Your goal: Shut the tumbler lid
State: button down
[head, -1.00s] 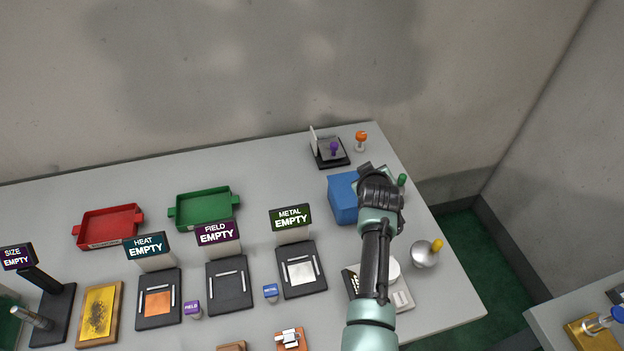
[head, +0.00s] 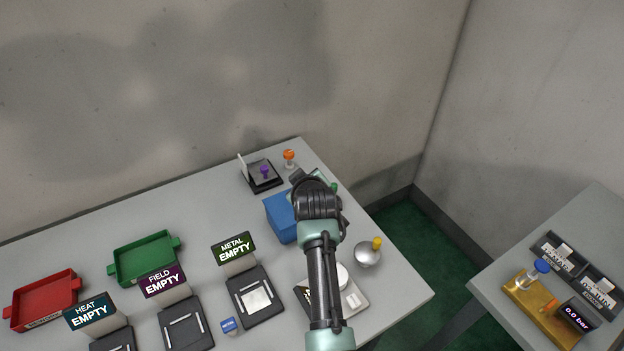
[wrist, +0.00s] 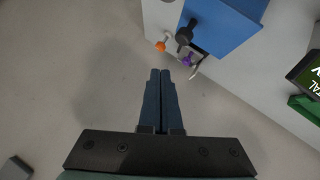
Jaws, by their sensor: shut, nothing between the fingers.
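A blue box (head: 281,217), likely the tumbler, stands near the table's right end, partly behind my arm. It also shows at the top of the wrist view (wrist: 228,24), with a dark knobbed piece (wrist: 185,36) at its edge. I cannot tell from these frames how its lid stands. My gripper (wrist: 161,72) is shut and empty; its two fingers touch, pointing toward the box, with pale floor or wall behind them. In the head view my wrist covers the box's right side and hides the fingertips.
A black stand with a purple knob (head: 265,170) and an orange knob (head: 289,155) are behind the box. A silver bowl-like thing with a yellow knob (head: 368,253) stands right of my arm. A green tray (head: 112,268) is left. Another table (head: 480,286) stands across a floor gap.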

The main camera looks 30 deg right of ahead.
jog(key=s+r, duration=0.4)
jog(key=shift+s+b, duration=0.4)
jog(key=a+r+m+t+b, duration=0.1)
jog(key=a+r+t, duration=0.5)
jog(key=r, duration=0.9)
jog(key=a+r+t+b, duration=0.1)
jog(key=a+r+t, duration=0.2)
jog(key=a+r, duration=0.75)
jog(key=s+a+r+m+t+y, duration=0.1)
jog(key=s+a+r+t+y, duration=0.1)
jog(key=s+r, duration=0.7)
jog(key=s+a+r+m+t+y, duration=0.1)
jog(key=s+a+r+t, duration=0.4)
jog(key=r, duration=0.9)
jog(key=s+t, duration=0.1)
jog(key=s, duration=0.2)
jog(key=shift+s+a+r+y+b, duration=0.2)
jog(key=shift+s+y+b, duration=0.15)
jog(key=shift+s+y, duration=0.05)
